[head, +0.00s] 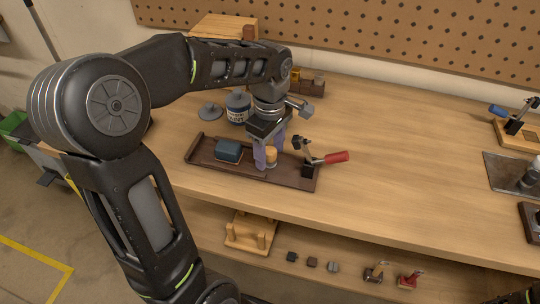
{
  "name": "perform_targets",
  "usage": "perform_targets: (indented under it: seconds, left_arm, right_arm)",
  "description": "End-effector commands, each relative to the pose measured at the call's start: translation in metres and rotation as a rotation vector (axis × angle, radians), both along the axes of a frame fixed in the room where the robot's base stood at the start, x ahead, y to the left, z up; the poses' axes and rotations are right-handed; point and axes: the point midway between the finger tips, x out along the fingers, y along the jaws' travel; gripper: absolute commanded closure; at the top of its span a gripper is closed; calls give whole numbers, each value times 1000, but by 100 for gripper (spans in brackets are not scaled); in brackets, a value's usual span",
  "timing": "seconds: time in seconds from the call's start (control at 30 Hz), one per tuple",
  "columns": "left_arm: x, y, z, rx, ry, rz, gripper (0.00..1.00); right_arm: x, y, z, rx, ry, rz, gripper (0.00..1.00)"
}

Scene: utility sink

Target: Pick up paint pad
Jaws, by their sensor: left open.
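My left gripper (270,156) points down over a dark brown tray (296,180) on the workbench. Its two purple fingers are apart. A small yellow-orange piece (271,154) stands between or just behind the fingers; I cannot tell whether they touch it. A dark blue block (229,150) lies on the tray just left of the fingers. I cannot tell for sure which of these two is the paint pad. My right gripper is not in view.
A red-handled clamp (325,160) stands at the tray's right end, close to my gripper. A labelled tin (238,107) and a grey lid (209,111) are behind the tray. A lower shelf holds small parts.

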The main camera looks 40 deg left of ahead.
Motion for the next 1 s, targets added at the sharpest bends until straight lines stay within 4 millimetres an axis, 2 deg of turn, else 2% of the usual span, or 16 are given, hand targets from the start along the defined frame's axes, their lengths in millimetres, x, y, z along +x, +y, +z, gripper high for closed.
perform_targets:
  seconds: [0.3,1.0]
  left_arm:
    - [0,0,0,0,0,0,45]
    - [0,0,0,0,0,0,100]
  right_arm:
    - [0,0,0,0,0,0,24]
    - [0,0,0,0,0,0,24]
